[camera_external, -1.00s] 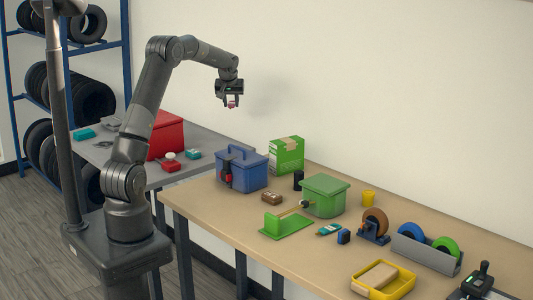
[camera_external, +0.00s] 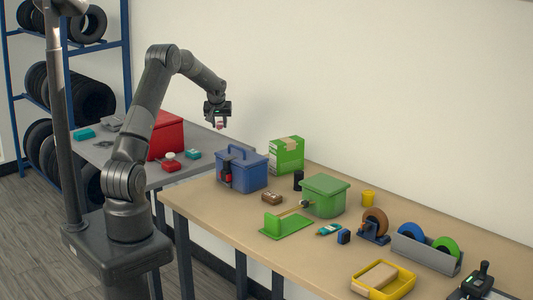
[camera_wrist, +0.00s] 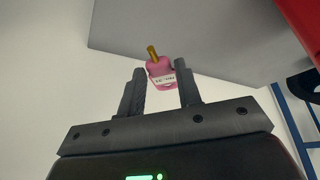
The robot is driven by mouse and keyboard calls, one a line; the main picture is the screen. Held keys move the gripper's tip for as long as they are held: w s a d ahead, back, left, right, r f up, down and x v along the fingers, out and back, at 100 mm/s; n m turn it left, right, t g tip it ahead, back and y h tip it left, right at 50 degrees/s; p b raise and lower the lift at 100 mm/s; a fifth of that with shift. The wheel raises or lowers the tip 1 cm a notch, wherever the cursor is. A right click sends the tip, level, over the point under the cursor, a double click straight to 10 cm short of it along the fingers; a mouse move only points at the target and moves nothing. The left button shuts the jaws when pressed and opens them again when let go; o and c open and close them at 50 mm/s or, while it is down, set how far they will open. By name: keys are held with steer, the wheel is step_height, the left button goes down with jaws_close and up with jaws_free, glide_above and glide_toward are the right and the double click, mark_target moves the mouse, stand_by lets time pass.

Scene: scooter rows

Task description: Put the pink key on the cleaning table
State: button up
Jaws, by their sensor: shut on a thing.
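My gripper (camera_external: 218,122) is shut on the pink key (camera_wrist: 162,72), holding it in the air. In the wrist view the key has a pink head with a pale label and a brass-coloured shaft. In the external view only a small pink bit of it shows between the fingers. The gripper hangs near the seam between the grey table (camera_external: 202,142) on the left and the tan table (camera_external: 216,224) on the right, above and left of the blue toolbox (camera_external: 254,173). I cannot tell from the pictures which table is the cleaning table.
The grey table holds a red box (camera_external: 167,136), a red item (camera_external: 171,165) and teal items (camera_external: 193,154). The tan table carries a green carton (camera_external: 286,155), a green bin (camera_external: 325,196), tape rolls and a yellow tray (camera_external: 395,287). The grey table's right part has bare surface.

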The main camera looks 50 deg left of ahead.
glide_above(206, 145)
steer(key=d, duration=0.1)
steer(key=f, duration=0.5)
steer(key=shift+s+f, duration=0.35)
steer(key=shift+s, duration=0.05)
steer(key=shift+a+f, duration=0.1)
steer(key=shift+f, duration=1.9)
steer(key=shift+f, duration=0.2)
steer(key=o, duration=0.9)
steer(key=shift+o, duration=0.2)
steer(key=shift+s+r, duration=0.1)
steer(key=shift+r, duration=0.45)
steer(key=v, duration=1.1)
steer(key=shift+d, duration=0.2)
